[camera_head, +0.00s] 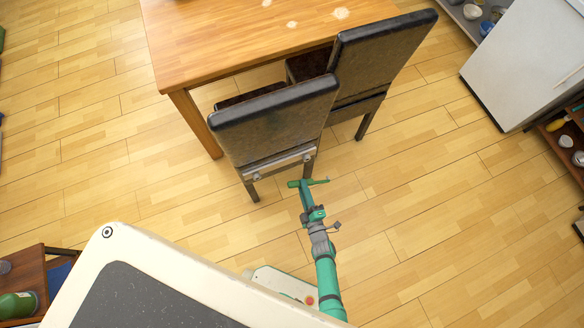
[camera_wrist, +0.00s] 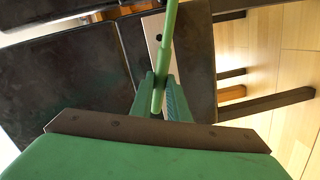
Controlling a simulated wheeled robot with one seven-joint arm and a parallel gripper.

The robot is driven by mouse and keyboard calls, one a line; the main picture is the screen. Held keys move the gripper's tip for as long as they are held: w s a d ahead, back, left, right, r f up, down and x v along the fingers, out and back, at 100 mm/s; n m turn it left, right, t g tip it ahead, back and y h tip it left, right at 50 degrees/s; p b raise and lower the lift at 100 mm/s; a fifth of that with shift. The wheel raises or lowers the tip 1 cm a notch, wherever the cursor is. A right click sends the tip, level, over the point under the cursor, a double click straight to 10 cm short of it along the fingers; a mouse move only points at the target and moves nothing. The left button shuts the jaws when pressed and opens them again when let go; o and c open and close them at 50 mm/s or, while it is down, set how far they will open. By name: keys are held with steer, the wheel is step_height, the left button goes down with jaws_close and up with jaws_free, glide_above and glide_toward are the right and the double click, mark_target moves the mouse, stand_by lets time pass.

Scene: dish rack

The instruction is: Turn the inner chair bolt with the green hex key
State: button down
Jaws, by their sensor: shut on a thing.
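The near dark chair (camera_head: 270,125) stands at the table with its back toward me. A metal strip (camera_head: 280,163) crosses the lower part of its back and has a bolt near each end; the strip also shows in the wrist view (camera_wrist: 153,28), with one dark bolt (camera_wrist: 159,38) on it. My gripper (camera_head: 306,184) is just right of and below the strip, near its right end. It is shut on the green hex key (camera_wrist: 169,45), whose shaft runs up past the fingertips across the strip. The key's tip is out of the wrist view, and I see no contact with a bolt.
A second dark chair (camera_head: 376,62) stands close to the right. The wooden table (camera_head: 240,35) is behind the chairs. A white appliance (camera_head: 525,65) and shelves are at the far right. A small wooden stand (camera_head: 28,268) is at lower left. The floor right of my arm is clear.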

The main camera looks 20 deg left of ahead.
mark_target(290, 188)
steer(key=a, duration=0.1)
steer(key=s+a+r+y, duration=0.1)
steer(key=a, duration=0.1)
steer(key=s+a+r+n+y, duration=0.1)
steer(key=shift+s+a+r, duration=0.1)
steer(key=shift+a, duration=0.45)
steer(key=shift+x, duration=2.15)
steer(key=shift+w+a, duration=0.35)
steer(key=shift+s+d, duration=0.25)
steer(key=shift+d, duration=0.05)
steer(key=shift+x, duration=1.05)
stand_by(1.1)
steer(key=c, duration=1.6)
jaws_free()
steer(key=c, duration=0.4)
